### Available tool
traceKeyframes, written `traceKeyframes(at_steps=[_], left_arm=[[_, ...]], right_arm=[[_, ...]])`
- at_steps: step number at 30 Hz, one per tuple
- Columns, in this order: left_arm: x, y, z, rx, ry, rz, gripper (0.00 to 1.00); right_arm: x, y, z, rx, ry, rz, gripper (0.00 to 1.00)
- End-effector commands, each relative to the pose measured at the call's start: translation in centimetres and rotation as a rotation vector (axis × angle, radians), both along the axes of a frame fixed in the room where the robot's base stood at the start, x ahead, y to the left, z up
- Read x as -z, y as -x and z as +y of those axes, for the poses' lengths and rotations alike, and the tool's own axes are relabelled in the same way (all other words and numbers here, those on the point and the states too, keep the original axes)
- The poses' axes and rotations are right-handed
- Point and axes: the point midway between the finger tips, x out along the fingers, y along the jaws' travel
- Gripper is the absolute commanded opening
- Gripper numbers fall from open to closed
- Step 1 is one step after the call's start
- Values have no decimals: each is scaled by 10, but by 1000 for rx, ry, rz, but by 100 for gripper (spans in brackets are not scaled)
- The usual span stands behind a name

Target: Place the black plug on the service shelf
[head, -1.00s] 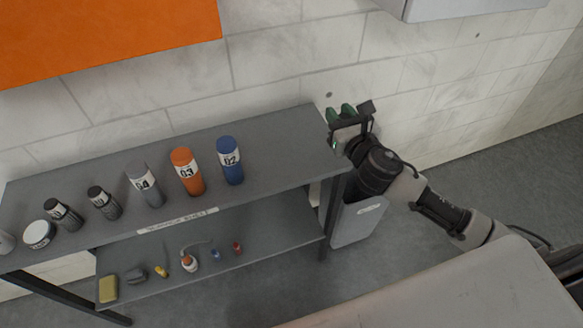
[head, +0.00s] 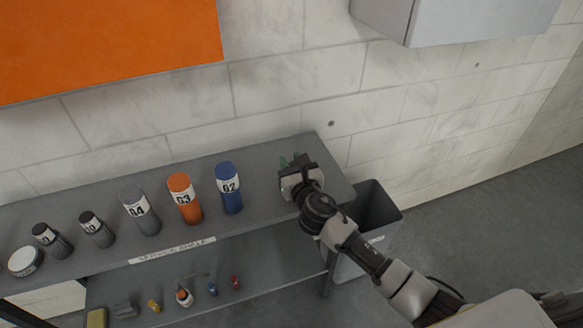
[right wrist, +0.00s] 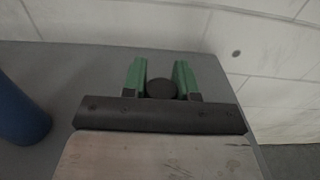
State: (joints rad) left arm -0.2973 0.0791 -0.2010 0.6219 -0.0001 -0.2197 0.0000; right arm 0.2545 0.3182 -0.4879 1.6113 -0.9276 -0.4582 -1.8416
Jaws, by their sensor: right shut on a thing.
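The black plug (right wrist: 161,89) shows in the right wrist view as a small dark round piece between the green fingers of my right gripper (right wrist: 160,78). The gripper is shut on it. In the head view my right gripper (head: 290,161) is over the right end of the service shelf's grey top (head: 259,203), right of the blue bottle. The plug is hidden there behind the gripper body. I cannot tell whether the plug touches the shelf top. My left gripper is not in view.
The blue bottle 02 (head: 229,190), orange bottle 03 (head: 184,200), grey bottle 04 (head: 140,213) and smaller dark bottles stand along the top. Small items lie on the lower board (head: 262,268). A grey bin (head: 372,213) stands at the shelf's right end. The wall is behind.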

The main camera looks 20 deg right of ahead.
Motion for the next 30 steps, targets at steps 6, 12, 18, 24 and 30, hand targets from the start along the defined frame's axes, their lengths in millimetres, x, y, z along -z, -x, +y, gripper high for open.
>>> traceKeyframes(at_steps=[6,12,18,24,30], left_arm=[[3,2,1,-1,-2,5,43],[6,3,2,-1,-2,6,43],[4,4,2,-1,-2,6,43],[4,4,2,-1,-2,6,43],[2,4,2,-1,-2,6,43]], right_arm=[[5,0,-1,1,1,-1,6],[9,0,-1,1,1,0,6],[8,0,-1,1,1,0,54],[8,0,-1,1,1,0,54],[6,9,-1,0,1,1,54]])
